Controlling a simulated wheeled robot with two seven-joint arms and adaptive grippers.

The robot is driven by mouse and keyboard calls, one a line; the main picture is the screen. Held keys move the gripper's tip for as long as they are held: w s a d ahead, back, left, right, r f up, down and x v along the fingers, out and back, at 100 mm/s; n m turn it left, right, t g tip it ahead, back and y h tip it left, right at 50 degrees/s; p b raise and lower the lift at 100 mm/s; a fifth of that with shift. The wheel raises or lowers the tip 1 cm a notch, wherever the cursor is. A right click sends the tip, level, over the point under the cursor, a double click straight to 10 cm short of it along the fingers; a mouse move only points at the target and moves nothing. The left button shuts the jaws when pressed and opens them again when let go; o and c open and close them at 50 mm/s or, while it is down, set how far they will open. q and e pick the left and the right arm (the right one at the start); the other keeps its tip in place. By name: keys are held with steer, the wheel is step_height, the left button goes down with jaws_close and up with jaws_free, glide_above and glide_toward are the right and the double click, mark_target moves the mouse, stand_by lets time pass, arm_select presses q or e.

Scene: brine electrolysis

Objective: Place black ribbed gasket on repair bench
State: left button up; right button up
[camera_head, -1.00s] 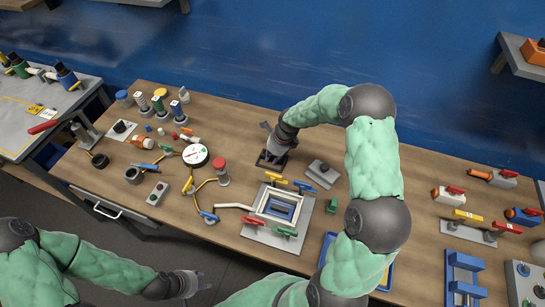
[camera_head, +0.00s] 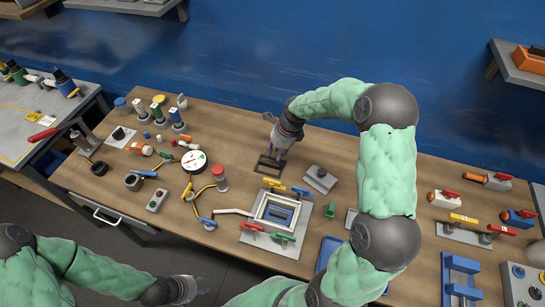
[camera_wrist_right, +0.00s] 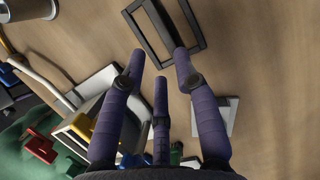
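The black gasket (camera_head: 267,174), a flat rectangular frame, lies on the wooden bench (camera_head: 235,135) behind the framed cell. Its ribs are too small to make out. In the right wrist view the gasket (camera_wrist_right: 138,38) lies beyond my fingertips, flat on the wood. My right gripper (camera_head: 279,153) is just above and behind the gasket in the head view. In the wrist view its fingers (camera_wrist_right: 159,62) are spread with nothing between them. My left gripper (camera_head: 190,289) hangs empty in front of the bench at the bottom; its finger opening is unclear.
The pale framed cell (camera_head: 259,214) with coloured clamps stands on a grey plate in front of the gasket. A grey block (camera_head: 320,179) is to the right, a round gauge (camera_head: 194,160) and red-capped post (camera_head: 220,180) to the left. Bare wood surrounds the gasket's left and back.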

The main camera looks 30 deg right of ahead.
steer(key=v, duration=0.3)
steer(key=shift+s+r, duration=0.1)
steer(key=shift+r, duration=0.25)
